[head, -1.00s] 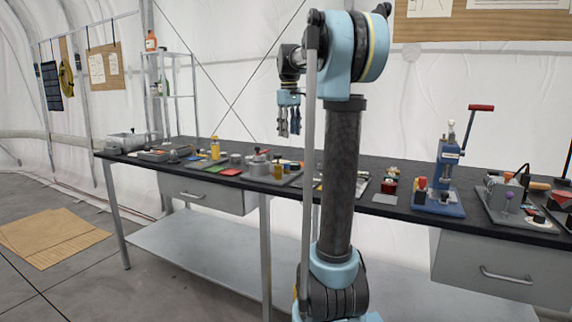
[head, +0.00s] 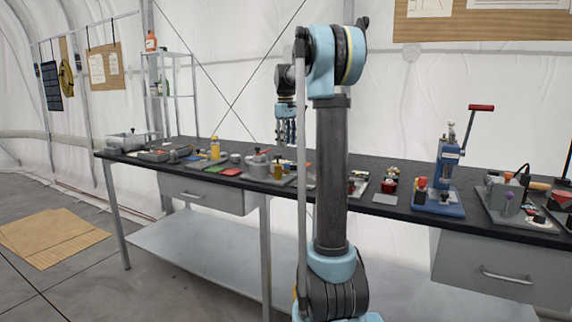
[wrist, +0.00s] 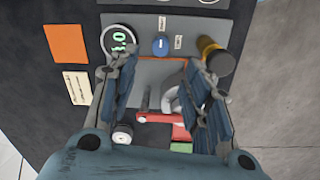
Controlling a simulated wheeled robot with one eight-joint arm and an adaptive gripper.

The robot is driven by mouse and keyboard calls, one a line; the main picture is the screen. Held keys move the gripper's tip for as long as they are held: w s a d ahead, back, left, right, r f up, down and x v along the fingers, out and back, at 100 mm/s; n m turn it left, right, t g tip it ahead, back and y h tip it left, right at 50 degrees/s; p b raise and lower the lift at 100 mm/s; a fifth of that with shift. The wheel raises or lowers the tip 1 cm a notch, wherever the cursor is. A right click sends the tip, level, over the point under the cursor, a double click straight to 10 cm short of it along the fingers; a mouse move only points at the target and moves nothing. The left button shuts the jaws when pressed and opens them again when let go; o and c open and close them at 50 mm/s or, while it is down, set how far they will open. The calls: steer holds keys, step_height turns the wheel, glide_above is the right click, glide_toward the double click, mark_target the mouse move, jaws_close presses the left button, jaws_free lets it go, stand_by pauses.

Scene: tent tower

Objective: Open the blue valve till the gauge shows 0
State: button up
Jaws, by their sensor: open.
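The blue valve (wrist: 160,45) is a small blue knob on a grey panel (wrist: 182,27) in the wrist view, just beyond my fingertips. The round gauge (wrist: 119,40) is left of it, with green digits that seem to read 1.0, though the first digit is unclear. My gripper (wrist: 163,68) is open, with its two fingers apart and nothing between the tips. The valve lies ahead of the gap and does not appear to be touched. In the head view my gripper (head: 286,132) hangs over the bench, and I cannot make out the valve there.
A red lever-like part (wrist: 160,117) lies below, between the fingers. An orange square (wrist: 66,44) is at left. The bench (head: 385,168) carries several other devices.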

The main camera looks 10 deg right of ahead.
mark_target(287, 166)
step_height(287, 166, down, 10)
steer(key=shift+w+d+r, duration=0.1)
steer(key=shift+d+r, duration=0.05)
steer(key=shift+r, duration=0.1)
steer(key=shift+c, duration=0.3)
jaws_close()
